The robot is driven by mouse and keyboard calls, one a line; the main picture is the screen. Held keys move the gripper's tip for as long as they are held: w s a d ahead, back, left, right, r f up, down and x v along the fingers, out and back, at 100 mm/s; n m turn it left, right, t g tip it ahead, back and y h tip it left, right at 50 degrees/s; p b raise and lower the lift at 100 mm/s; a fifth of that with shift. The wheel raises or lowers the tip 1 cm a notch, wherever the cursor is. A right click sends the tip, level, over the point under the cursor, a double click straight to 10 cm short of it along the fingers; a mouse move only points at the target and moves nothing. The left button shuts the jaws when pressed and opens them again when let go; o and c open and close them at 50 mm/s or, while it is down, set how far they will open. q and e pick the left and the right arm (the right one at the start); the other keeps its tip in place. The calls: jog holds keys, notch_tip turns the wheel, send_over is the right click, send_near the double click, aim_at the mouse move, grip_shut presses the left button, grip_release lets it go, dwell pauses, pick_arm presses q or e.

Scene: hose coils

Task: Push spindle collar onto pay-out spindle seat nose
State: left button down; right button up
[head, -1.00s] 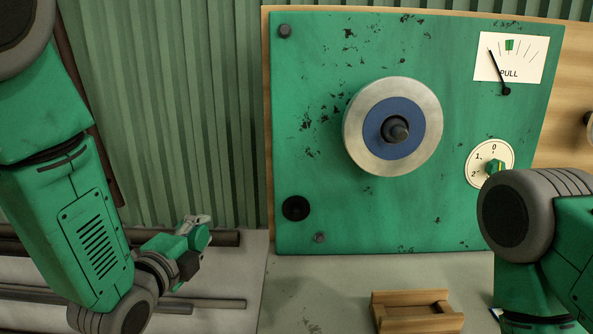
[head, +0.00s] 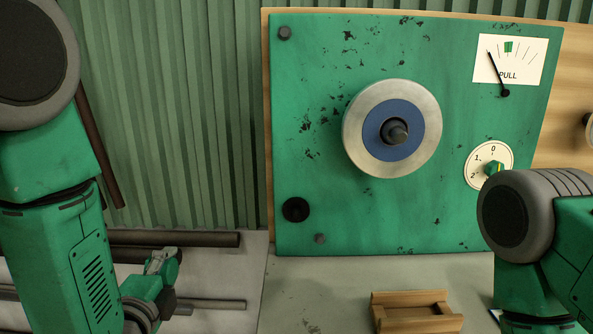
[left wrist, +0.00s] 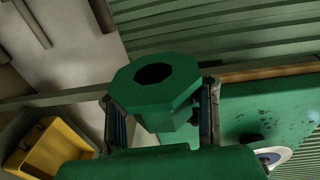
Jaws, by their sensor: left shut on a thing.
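The spindle seat is a pale metal disc (head: 354,143) with a blue ring (head: 374,125) and a dark, stubby nose (head: 396,131) at its centre, on the green panel. My left gripper (head: 162,263) is low at the left, well apart from the seat. In the left wrist view, its two fingers (left wrist: 160,110) are shut on a green octagonal collar (left wrist: 184,86) with a dark round hole. The collar's hole is empty. My right arm shows at the right edge, but its gripper is out of view.
The green panel (head: 330,190) carries a pull gauge (head: 522,62), a numbered dial (head: 480,160) and a black knob (head: 295,209). A wooden cradle (head: 415,324) sits on the bench below. Dark rods (head: 205,239) lie at the left. A yellow bin (left wrist: 58,150) shows in the left wrist view.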

pick_arm(q)
jog(key=s+f, duration=0.5)
jog(key=f, duration=0.5)
jog(key=shift+s, duration=0.25)
